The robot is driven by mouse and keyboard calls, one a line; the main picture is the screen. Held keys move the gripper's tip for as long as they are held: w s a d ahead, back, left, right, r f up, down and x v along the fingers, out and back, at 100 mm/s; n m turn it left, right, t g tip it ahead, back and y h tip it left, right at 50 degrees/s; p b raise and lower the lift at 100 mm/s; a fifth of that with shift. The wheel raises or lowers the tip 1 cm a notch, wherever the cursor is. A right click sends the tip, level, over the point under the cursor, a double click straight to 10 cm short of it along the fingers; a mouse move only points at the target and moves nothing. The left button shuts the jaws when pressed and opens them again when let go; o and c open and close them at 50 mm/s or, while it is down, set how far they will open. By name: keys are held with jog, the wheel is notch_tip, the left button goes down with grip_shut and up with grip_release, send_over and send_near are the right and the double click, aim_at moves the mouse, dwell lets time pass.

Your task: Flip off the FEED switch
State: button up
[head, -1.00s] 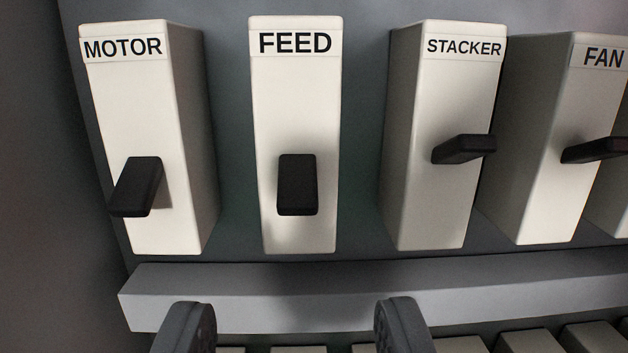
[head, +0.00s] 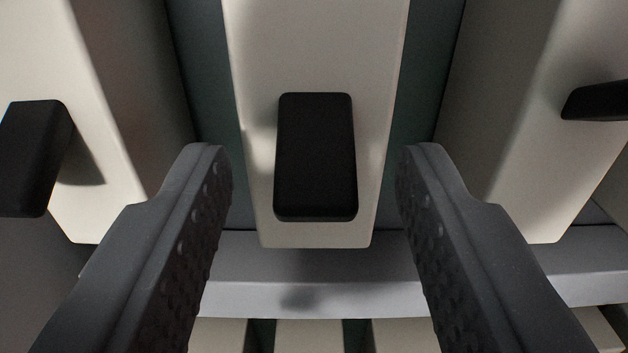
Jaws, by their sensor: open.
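The FEED switch is a tall cream block (head: 318,50) with a black lever (head: 315,157) on its front, in the middle of the head view. Its label is out of the picture at the top now. My gripper (head: 314,165) is open, with one dark textured finger on each side of the lever. There is a visible gap between each finger and the lever in the picture. I cannot tell how far the fingertips are from the block in depth.
The MOTOR switch's lever (head: 34,158) is at the left, and the STACKER switch's lever (head: 598,101) is at the right edge. A grey ledge (head: 350,284) runs below the blocks. Cream pieces (head: 308,336) stand under it.

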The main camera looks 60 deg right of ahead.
grip_shut()
jog(key=shift+f+h+b, duration=0.3)
jog(key=shift+f+b, duration=0.1)
jog(key=shift+b, duration=0.3)
jog(key=shift+t, duration=0.4)
jog(key=shift+r, duration=0.1)
grip_release()
jog(key=b+v, duration=0.1)
jog(key=v, duration=1.2)
jog(key=shift+a+f+b, duration=0.3)
jog(key=shift+s, duration=0.1)
